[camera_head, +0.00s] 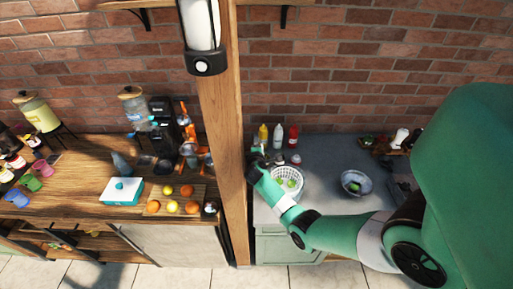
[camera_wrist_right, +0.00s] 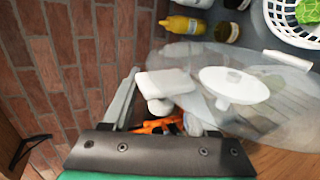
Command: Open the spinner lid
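The spinner's white slotted basket (camera_head: 288,184) sits on the grey counter with green leaves in it. It shows uncovered at the top right of the right wrist view (camera_wrist_right: 273,12). The spinner lid (camera_wrist_right: 285,105) is a clear disc with white fittings, off the basket and tilted beneath my right gripper's camera. My right gripper (camera_wrist_right: 162,108) has the lid's white knob between its fingers and appears closed on it. In the head view my right gripper (camera_head: 257,160) is left of and above the basket, by the wooden post. My left gripper is not in view.
A wooden post (camera_head: 222,120) stands close left of my right gripper. Yellow, white and red bottles (camera_head: 278,136) stand behind the basket. A grey bowl (camera_head: 356,183) is to the right, with bare counter (camera_head: 322,180) between.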

